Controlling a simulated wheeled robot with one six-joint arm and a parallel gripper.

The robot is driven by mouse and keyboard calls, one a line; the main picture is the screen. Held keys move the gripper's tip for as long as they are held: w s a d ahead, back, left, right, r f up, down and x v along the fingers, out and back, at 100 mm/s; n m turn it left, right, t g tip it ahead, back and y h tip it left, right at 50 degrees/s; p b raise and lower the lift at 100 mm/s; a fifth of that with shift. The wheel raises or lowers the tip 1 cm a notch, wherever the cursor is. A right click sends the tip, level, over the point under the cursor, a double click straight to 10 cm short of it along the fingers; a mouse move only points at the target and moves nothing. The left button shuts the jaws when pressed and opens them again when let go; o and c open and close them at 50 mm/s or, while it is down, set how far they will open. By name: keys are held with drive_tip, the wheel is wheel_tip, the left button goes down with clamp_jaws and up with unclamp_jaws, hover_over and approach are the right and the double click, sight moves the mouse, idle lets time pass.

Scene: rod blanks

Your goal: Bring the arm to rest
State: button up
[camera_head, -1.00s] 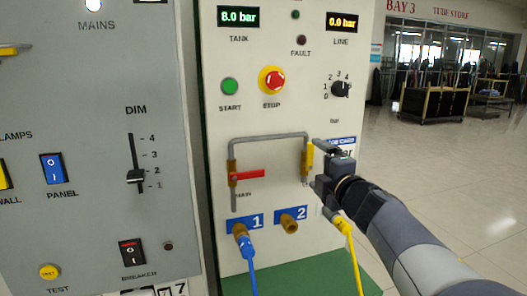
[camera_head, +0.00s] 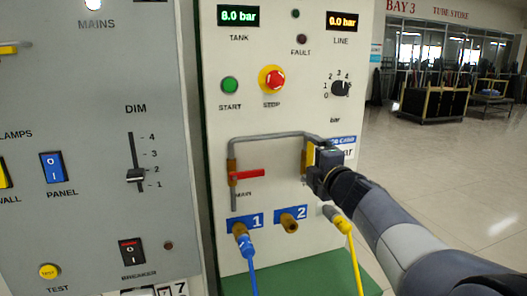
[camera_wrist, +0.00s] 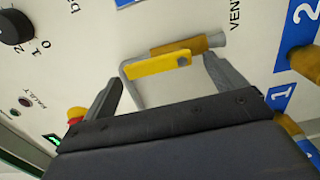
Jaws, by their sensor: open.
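My gripper (camera_head: 322,168) is at the right end of the grey pipe (camera_head: 268,138) on the air panel, facing the panel. In the wrist view its two dark fingers (camera_wrist: 165,75) are spread apart, and a yellow lever (camera_wrist: 156,65) on a brass valve shows between and beyond them. Whether either finger touches the lever cannot be told. In the head view the gripper partly covers this yellow part (camera_head: 307,158). My arm reaches in from the lower right.
A red valve lever (camera_head: 248,174) lies sideways to the left. A blue hose (camera_head: 246,262) is on outlet 1; outlet 2 (camera_head: 290,222) is bare. A yellow hose (camera_head: 350,240) hangs just below my gripper. Open floor (camera_head: 450,180) lies to the right.

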drive_tip(key=shift+w+d+r+m+p, duration=0.1)
drive_tip(key=shift+d+r+m+p, duration=0.05)
drive_tip(key=shift+m+p, duration=0.4)
drive_tip(key=shift+w+d+r+m+p, duration=0.1)
drive_tip(key=shift+d+r+m+p, duration=0.05)
drive_tip(key=shift+m+p, duration=0.4)
drive_tip(key=m+p, duration=0.2)
drive_tip(key=m, duration=0.1)
drive_tip(key=shift+w+d+m, duration=0.1)
drive_tip(key=shift+d+m, duration=0.2)
drive_tip(key=shift+d, duration=0.1)
drive_tip(key=m+p, duration=0.2)
drive_tip(key=m, duration=0.2)
drive_tip(key=d+f+m+p, duration=0.1)
drive_tip(key=m+p, duration=0.2)
drive_tip(key=m, duration=0.1)
drive_tip(key=d+f+m+p, duration=0.1)
drive_tip(key=m+p, duration=0.1)
drive_tip(key=m, duration=0.2)
drive_tip(key=shift+d+f, duration=0.2)
drive_tip(key=shift+f, duration=0.05)
drive_tip(key=shift+s+r+p, duration=0.1)
drive_tip(key=shift+s+p, duration=0.1)
drive_tip(key=shift+p, duration=0.1)
